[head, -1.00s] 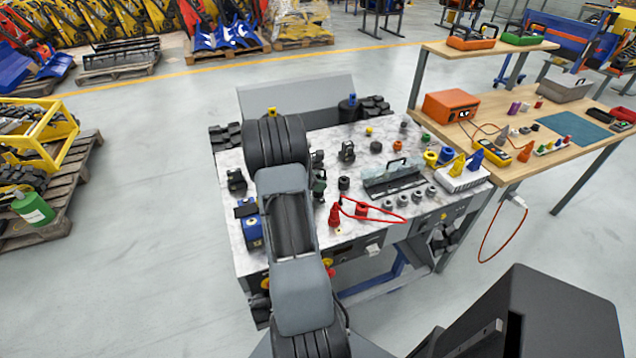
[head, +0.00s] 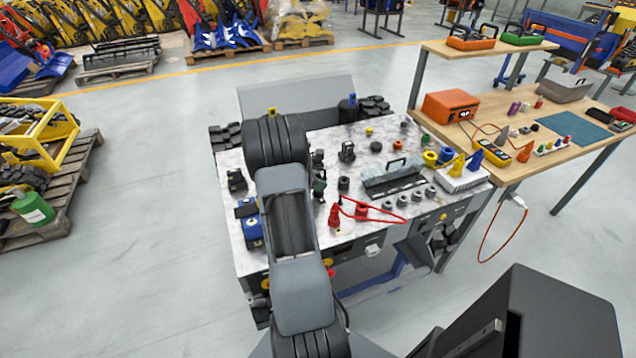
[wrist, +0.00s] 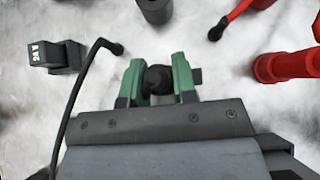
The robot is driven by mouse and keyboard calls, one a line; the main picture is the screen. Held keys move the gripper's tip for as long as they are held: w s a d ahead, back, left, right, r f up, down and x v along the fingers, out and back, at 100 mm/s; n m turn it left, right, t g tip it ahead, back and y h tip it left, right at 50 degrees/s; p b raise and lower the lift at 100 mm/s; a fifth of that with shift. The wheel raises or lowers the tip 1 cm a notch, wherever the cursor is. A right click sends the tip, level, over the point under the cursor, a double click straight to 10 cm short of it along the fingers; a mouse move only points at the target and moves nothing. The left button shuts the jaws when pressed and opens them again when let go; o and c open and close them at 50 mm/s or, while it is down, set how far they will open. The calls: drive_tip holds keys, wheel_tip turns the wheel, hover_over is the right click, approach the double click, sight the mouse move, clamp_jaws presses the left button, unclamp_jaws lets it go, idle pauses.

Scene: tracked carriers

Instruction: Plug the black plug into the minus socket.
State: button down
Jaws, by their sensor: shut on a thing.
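My gripper (wrist: 158,80) has green fingers and is shut on the black plug (wrist: 157,78), seen end-on between them in the wrist view. It also shows in the head view (head: 319,186), low over the marbled bench top. A black round socket-like cylinder (wrist: 155,9) stands beyond the fingers, cut by the top edge of the wrist view; in the head view it stands just right of my gripper (head: 344,184). No minus mark is readable on it. The plug is apart from this cylinder. A thin black cable (wrist: 77,85) curves at the left of the gripper.
A small black block marked 24 V (wrist: 55,56) lies left. A black-handled tray (head: 395,178) and several grey rings stand farther right.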

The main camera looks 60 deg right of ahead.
sight(318, 174)
drive_tip(key=shift+r+p, duration=2.05)
drive_tip(key=shift+r, duration=0.7)
drive_tip(key=shift+r, duration=0.1)
